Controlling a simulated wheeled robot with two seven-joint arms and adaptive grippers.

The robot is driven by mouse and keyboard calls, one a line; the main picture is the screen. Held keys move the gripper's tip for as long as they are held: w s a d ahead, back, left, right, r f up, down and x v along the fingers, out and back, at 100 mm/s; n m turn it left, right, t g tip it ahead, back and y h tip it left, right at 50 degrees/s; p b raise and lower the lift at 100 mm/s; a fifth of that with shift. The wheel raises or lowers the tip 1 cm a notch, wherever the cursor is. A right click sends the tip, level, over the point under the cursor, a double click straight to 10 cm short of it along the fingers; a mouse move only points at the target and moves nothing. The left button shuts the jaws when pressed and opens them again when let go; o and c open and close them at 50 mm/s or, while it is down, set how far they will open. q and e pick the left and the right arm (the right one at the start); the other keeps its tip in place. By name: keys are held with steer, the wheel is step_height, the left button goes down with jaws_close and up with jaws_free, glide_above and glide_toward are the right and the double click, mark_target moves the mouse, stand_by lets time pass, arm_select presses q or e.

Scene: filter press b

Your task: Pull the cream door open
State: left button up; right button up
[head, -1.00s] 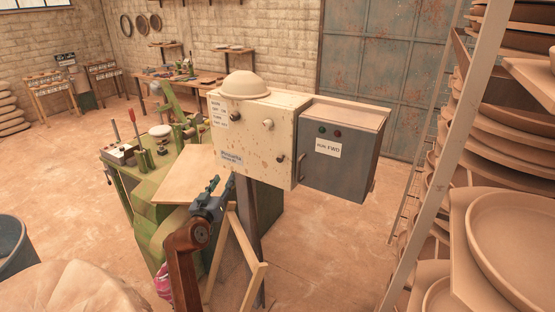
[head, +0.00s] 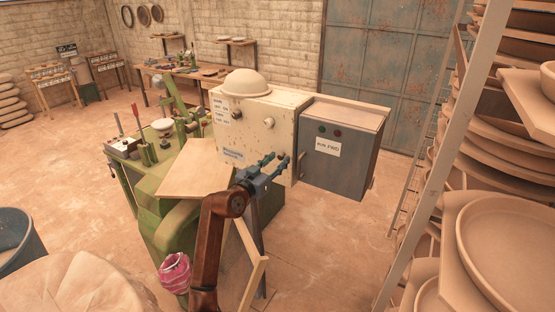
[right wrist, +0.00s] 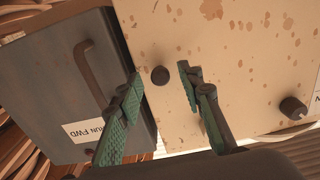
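The cream door (head: 257,138) is the rust-speckled front of a cream cabinet on a post, and it looks shut. It fills much of the right wrist view (right wrist: 235,50). A small dark knob (right wrist: 160,75) sits on the door near its edge beside the grey box. My right gripper (head: 277,160) is open in front of the door's lower right part. In the right wrist view its fingers stand either side of the knob, with visible gaps and no clear contact. My left gripper is not in view.
A grey box (head: 338,160) with a handle and a "RUN FWD" label adjoins the cabinet on the right. A cream dome (head: 246,83) sits on top. A wooden board (head: 195,170) and green machine stand left. A rack of pans (head: 510,160) stands far right.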

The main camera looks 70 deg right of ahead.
steer(key=shift+d, duration=0.1)
steer(key=shift+c, duration=0.6)
jaws_close()
